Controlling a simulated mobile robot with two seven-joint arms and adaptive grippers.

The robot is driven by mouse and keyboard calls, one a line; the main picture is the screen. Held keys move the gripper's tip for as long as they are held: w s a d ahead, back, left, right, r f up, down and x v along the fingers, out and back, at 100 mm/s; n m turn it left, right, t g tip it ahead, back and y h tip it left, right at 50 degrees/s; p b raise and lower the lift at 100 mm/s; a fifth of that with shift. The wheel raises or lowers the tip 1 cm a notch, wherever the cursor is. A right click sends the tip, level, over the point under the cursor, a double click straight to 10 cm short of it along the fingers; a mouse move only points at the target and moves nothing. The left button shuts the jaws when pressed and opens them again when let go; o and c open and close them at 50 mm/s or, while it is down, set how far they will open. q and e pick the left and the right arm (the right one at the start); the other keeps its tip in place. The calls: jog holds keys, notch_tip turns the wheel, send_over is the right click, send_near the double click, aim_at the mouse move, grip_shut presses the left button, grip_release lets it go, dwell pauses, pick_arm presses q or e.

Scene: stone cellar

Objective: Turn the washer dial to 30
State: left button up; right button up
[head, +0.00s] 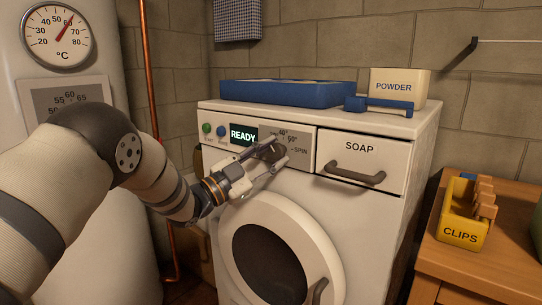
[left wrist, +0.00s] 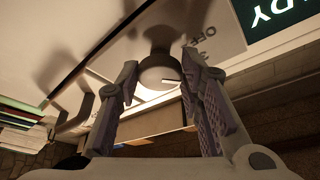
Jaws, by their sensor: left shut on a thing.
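The white washer (head: 365,215) stands against the wall. Its dial (head: 268,152) is dark and round, on a grey scale plate (head: 298,137) where 40°, 50° and SPIN can be read; the 30 mark is not readable. My left gripper (head: 272,153) is at the dial, its fingers on either side of it and partly hiding it. In the left wrist view the dial (left wrist: 160,73) sits between the fingers of the gripper (left wrist: 157,80), with a pale mark on its face. OFF can be read beside it. The right gripper is not in view.
The READY display (head: 243,135) and buttons are left of the dial. The SOAP drawer (head: 360,160) with its protruding handle is to the right. A blue tray (head: 285,102) and POWDER box (head: 398,87) stand on top. A yellow CLIPS box (head: 460,236) is on a wooden table.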

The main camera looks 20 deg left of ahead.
pick_arm(q)
jog(key=o, duration=1.2)
jog(key=shift+c, duration=0.2)
jog(key=v, duration=1.2)
jog(key=shift+f, duration=0.15)
